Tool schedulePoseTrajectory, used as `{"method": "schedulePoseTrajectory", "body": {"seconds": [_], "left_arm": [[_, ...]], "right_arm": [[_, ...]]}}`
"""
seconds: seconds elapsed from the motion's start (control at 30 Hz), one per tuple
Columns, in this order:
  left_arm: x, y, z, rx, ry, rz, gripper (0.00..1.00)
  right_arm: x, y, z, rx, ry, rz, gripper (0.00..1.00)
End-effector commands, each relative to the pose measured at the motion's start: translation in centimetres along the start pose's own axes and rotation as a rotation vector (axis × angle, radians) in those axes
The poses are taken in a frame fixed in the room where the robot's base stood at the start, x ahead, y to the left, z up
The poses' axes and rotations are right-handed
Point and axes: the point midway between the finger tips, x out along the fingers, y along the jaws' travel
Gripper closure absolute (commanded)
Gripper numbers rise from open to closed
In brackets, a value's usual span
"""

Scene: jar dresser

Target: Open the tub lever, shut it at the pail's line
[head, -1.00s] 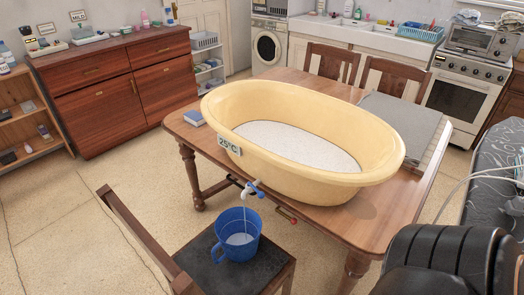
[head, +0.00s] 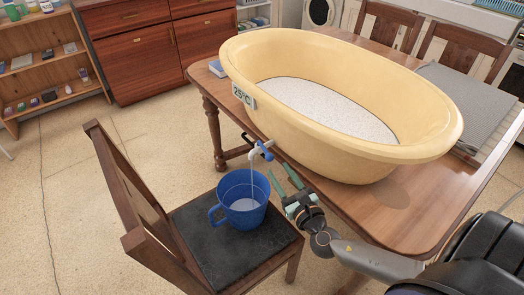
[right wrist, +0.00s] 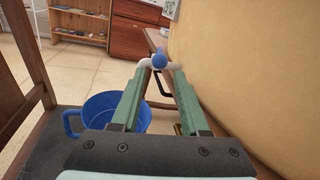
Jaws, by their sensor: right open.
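The cream tub (head: 330,140) stands on the table, with pale whitish contents. At its near side is a tap with a blue lever (head: 262,150). A thin stream falls from its spout into the blue pail (head: 240,212), which holds some liquid. In the right wrist view the lever (right wrist: 159,61) shows just beyond and between the fingertips, and the pail (right wrist: 115,112) lies below left. My left gripper is out of view.
The pail stands on the dark seat of a wooden chair (head: 190,255), whose backrest rises at left. The table edge (head: 345,205) runs close by my right arm. A small blue box (head: 217,68) lies on the table's left corner. The floor at left is clear.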

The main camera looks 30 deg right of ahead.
Motion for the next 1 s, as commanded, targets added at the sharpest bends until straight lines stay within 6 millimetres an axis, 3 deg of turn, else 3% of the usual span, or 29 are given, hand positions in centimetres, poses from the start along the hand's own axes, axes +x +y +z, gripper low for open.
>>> {"method": "schedulePoseTrajectory", "body": {"seconds": [0.17,0.7,1.0], "left_arm": [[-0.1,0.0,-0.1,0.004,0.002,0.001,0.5],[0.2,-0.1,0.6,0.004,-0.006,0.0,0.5],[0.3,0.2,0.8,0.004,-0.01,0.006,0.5]], "right_arm": [[1.6,-0.1,0.3,-0.025,-0.011,-0.001,0.55],[10.6,0.0,0.2,-0.018,-0.008,0.0,0.55],[12.4,0.0,0.2,-0.017,-0.007,0.002,0.55]]}}
